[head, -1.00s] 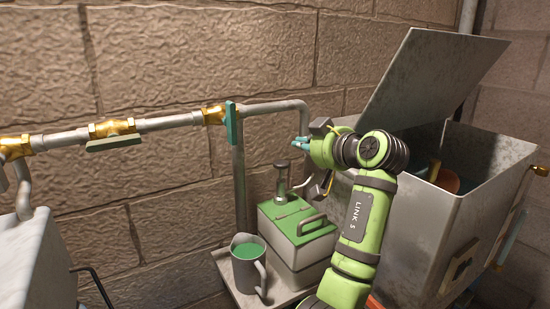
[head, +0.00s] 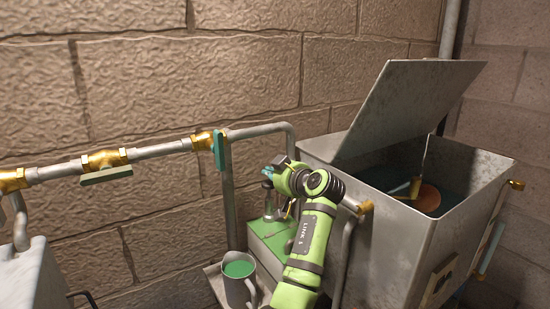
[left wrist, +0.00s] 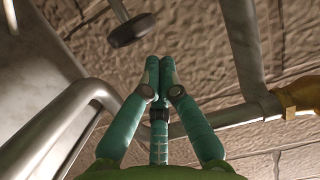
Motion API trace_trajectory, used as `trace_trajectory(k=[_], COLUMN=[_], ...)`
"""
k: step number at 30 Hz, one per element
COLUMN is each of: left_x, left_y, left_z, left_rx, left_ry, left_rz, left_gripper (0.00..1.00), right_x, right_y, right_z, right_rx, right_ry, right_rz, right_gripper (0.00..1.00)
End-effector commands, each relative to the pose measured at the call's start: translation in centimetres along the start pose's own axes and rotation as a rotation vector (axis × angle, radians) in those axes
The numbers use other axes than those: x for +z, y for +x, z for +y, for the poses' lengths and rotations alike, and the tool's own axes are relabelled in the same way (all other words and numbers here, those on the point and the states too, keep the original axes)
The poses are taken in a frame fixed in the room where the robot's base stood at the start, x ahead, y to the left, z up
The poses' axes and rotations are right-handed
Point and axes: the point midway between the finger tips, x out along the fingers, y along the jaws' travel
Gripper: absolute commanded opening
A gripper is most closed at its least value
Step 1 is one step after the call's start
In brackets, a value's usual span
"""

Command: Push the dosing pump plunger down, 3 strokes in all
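The dosing pump (head: 275,240) is a box with a green top, standing beside the tank in the head view. Its plunger rises from the top and ends in a dark round knob (head: 267,185). My left gripper (head: 268,170) is just above the knob, its teal fingers together and nothing seen between them. In the left wrist view the fingers (left wrist: 158,75) are shut, and the knob (left wrist: 130,30) shows on its rod beyond the fingertips, seemingly apart from them. My left arm hides the pump's right side. My right gripper is not in view.
A jug of green liquid (head: 239,269) stands in front of the pump. A pipe (head: 166,149) with a teal-handled valve (head: 218,149) runs behind. An open metal tank (head: 400,250) with a raised lid (head: 410,105) stands right, with a brass-ended pipe (head: 366,207) near my arm.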

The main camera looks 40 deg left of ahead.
Motion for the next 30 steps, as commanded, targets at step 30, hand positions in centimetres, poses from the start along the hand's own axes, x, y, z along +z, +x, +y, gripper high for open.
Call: trace_trajectory(k=[30], left_x=[5.0], left_y=[1.2], left_z=[0.0], left_rx=[0.000], left_ry=[-0.001], left_rz=[0.000], left_gripper=[0.00], right_x=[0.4], right_y=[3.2], right_z=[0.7], right_rx=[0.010], right_ry=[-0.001], right_rz=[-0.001], right_gripper=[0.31])
